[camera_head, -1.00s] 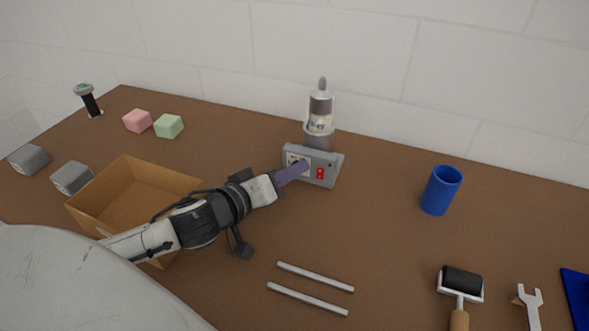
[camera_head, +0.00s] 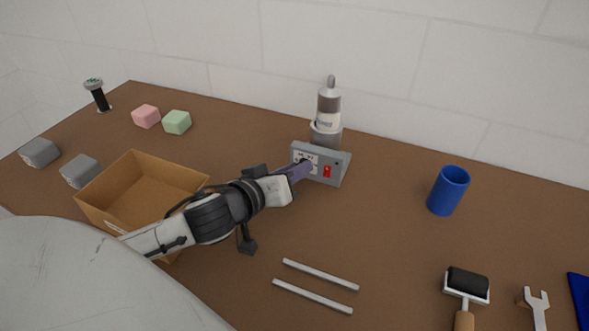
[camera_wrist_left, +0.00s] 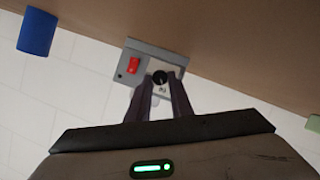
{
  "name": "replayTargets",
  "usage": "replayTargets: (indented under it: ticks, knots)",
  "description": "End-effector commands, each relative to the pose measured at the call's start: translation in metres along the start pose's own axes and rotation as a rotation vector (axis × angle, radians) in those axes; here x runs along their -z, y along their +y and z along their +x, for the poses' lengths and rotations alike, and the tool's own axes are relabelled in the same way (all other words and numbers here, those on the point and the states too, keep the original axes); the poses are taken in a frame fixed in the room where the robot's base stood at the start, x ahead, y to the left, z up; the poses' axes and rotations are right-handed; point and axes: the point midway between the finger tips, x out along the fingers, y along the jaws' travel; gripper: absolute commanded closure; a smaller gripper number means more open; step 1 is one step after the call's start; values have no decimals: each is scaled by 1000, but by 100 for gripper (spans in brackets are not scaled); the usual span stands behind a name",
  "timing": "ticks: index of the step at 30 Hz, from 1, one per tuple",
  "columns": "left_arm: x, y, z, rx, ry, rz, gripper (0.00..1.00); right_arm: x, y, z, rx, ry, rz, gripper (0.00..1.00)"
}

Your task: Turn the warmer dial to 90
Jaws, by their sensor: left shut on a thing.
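The warmer (camera_head: 334,168) is a grey box with a sloped front panel and a red switch (camera_head: 327,171). A bottle (camera_head: 328,107) with a grey cap stands in its holder behind the panel. My left gripper (camera_head: 304,168) reaches the left part of the panel and covers the dial in the head view. In the left wrist view, the black dial (camera_wrist_left: 159,77) sits between the fingertips of the left gripper (camera_wrist_left: 160,82), which is shut on it. The dial's exact setting is too small to read. My right gripper is not in view.
An open cardboard box (camera_head: 140,192) lies under my left arm. Pink (camera_head: 146,116) and green (camera_head: 177,122) blocks stand at the back left. A blue cup (camera_head: 448,191) is on the right, with a roller (camera_head: 467,285) in front. Two metal rods (camera_head: 320,274) lie in the foreground.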

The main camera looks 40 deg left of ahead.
Motion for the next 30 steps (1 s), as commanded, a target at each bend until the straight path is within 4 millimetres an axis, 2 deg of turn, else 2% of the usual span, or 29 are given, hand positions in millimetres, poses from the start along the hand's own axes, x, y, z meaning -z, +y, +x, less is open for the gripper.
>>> replayTargets:
  ticks: [30]
  knots:
    - [-5,12,2,365,1,876,100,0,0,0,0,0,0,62]
